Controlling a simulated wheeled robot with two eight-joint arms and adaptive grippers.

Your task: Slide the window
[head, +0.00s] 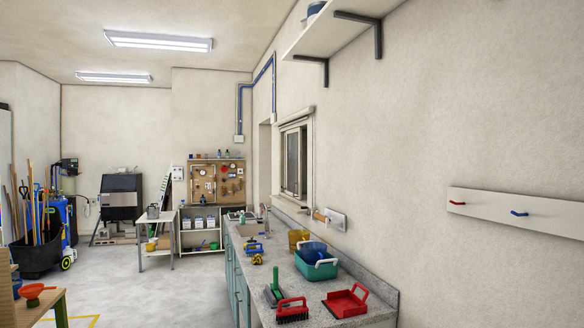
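The window (296,160) is set in the right-hand wall, above the far part of the counter. I see it at a steep angle, with a pale frame and darker panes. I cannot tell from here whether its sash is open or shut. Neither of my grippers shows in the head view.
A long counter (274,272) with teal cabinets runs below the window. On it are a teal basket (316,268), a red dustpan (346,302), a red brush (292,311) and a sink (247,230). A wooden table (40,308) stands at lower left. The grey floor between is clear.

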